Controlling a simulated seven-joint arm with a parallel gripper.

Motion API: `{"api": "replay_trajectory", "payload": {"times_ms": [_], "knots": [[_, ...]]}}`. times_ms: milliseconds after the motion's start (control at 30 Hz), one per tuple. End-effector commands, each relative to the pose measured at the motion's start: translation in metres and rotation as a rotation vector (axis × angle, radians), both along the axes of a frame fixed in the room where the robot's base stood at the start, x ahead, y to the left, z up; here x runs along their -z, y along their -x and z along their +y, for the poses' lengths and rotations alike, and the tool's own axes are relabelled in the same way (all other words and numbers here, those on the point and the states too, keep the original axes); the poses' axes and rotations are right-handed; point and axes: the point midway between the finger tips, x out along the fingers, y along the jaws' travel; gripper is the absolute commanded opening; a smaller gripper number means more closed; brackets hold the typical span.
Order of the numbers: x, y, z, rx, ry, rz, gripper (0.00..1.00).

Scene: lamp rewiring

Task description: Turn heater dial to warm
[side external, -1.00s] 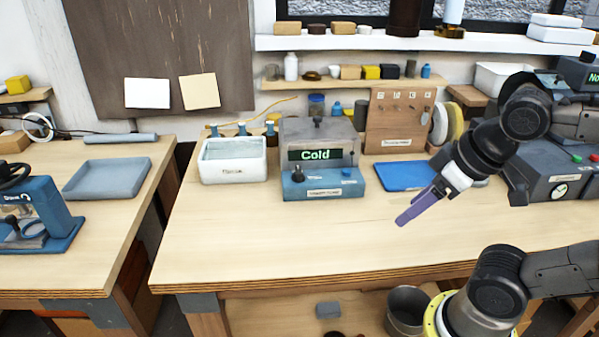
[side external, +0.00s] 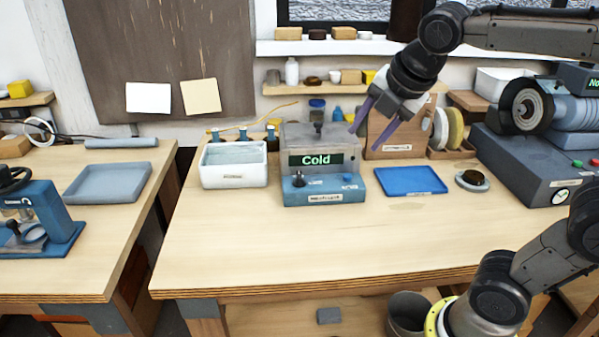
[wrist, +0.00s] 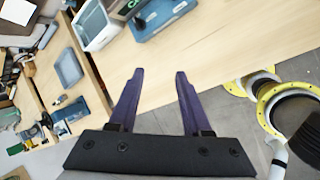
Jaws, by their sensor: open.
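The heater (side external: 322,164) is a grey and blue box on the middle bench, its display (side external: 315,159) reading "Cold" in green. A dark dial (side external: 298,179) sits on the left of its blue front panel, with a small blue part at the right. My gripper (side external: 368,140) is open and empty, its two purple fingers spread in the air above and to the right of the heater. In the wrist view, my gripper (wrist: 158,75) has its fingers wide apart with nothing between them. Part of the heater (wrist: 155,15) shows at the top edge there.
A white tub (side external: 234,165) stands left of the heater and a blue tray (side external: 410,181) lies to its right. A large grey machine (side external: 535,160) is at the far right. The bench front is clear.

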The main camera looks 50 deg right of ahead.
Motion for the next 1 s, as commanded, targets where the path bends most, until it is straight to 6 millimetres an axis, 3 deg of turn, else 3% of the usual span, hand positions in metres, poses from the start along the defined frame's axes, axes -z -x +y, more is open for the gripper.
{"api": "replay_trajectory", "payload": {"times_ms": [33, 167, 300, 400, 567, 867, 1000], "knots": [[-0.002, -0.022, -0.003, -0.097, 0.071, 0.038, 0.49], [-0.001, -0.074, -0.012, -0.336, 0.242, 0.133, 0.49], [0.016, -0.125, -0.020, -0.502, 0.350, 0.229, 0.49], [0.034, -0.152, -0.023, -0.535, 0.370, 0.278, 0.49], [0.063, -0.172, -0.024, -0.545, 0.359, 0.334, 0.49], [0.094, -0.179, -0.029, -0.549, 0.350, 0.365, 0.49], [0.118, -0.185, -0.036, -0.548, 0.349, 0.366, 0.49]]}}
